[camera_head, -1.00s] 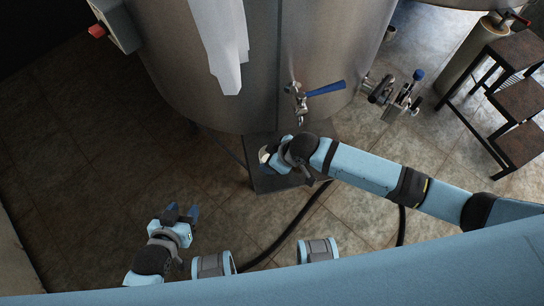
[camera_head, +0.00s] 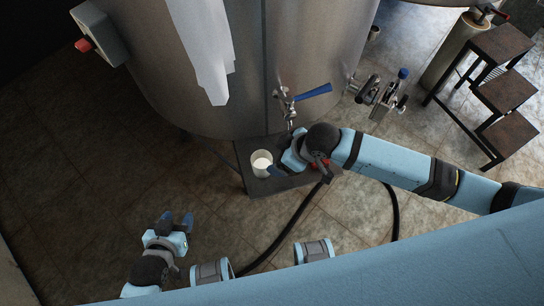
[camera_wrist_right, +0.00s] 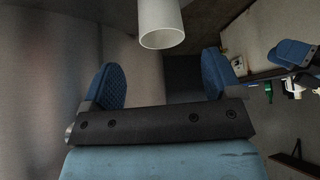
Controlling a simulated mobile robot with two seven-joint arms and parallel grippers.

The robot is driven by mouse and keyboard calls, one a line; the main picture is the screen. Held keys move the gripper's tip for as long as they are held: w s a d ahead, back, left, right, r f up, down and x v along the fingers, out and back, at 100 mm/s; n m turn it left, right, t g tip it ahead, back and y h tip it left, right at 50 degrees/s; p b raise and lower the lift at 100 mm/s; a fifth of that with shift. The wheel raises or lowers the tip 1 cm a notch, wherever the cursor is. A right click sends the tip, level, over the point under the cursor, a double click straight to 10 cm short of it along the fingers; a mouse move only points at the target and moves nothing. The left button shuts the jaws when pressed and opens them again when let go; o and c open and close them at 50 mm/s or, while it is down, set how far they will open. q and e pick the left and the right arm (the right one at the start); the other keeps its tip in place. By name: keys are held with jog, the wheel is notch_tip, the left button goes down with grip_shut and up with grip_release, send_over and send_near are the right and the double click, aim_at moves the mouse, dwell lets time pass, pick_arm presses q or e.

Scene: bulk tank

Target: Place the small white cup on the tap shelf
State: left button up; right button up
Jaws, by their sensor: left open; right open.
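The small white cup (camera_head: 262,160) stands upright on the left part of the dark tap shelf (camera_head: 258,187), below and left of the blue-handled tap (camera_head: 290,98). My right gripper (camera_head: 279,165) is just right of the cup, low over the shelf. In the right wrist view, the cup (camera_wrist_right: 160,25) is beyond the open fingers (camera_wrist_right: 164,68), apart from them, with nothing between them. My left gripper (camera_head: 178,221) is open and empty over the floor at lower left.
The steel tank (camera_head: 240,70) rises behind the shelf. A second valve (camera_head: 380,94) juts out to the right. A dark hose (camera_head: 290,230) runs across the floor below the shelf. A stepped wooden stand (camera_head: 502,90) is at far right. The floor at left is clear.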

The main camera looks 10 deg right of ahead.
jog(key=s+d+f+m+t+h, duration=0.2)
jog(key=s+d+f+m+t, duration=0.3)
jog(key=s+d+m+t, duration=0.2)
jog(key=s+d+m, duration=0.1)
jog(key=s+d, duration=0.1)
jog(key=s, duration=0.1)
dwell(0.4)
